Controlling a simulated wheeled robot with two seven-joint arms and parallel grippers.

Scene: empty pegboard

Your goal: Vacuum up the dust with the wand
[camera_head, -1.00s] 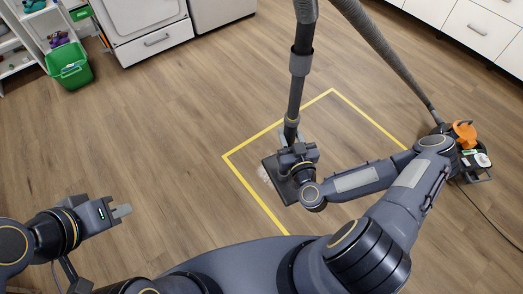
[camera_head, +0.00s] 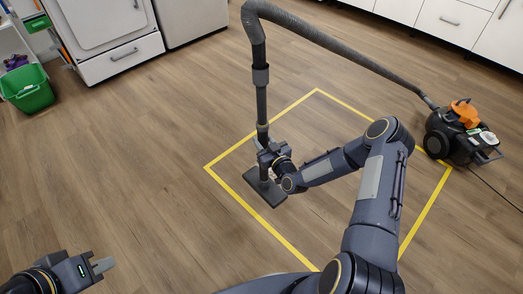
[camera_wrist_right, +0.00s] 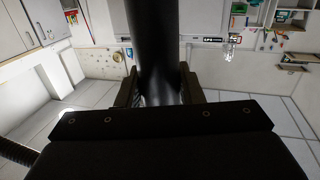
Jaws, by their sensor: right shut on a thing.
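The dark vacuum wand (camera_head: 262,103) stands nearly upright, with its flat floor head (camera_head: 264,190) on the wood floor inside the yellow taped square (camera_head: 240,198), near its left corner. My right gripper (camera_head: 266,152) is shut around the lower wand, just above the head. The right wrist view also shows the black tube (camera_wrist_right: 155,45) between the fingers. No dust shows on the floor now; any under the head is hidden. My left gripper (camera_head: 103,266) is at the lower left, away from the wand. Its finger gap cannot be made out.
A ribbed hose (camera_head: 345,45) runs from the wand top to the black and orange vacuum body (camera_head: 455,132) right of the square. Its cord (camera_head: 497,192) trails right. A green bin (camera_head: 27,88), a white appliance (camera_head: 105,40) and drawers (camera_head: 450,25) line the back. The left floor is clear.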

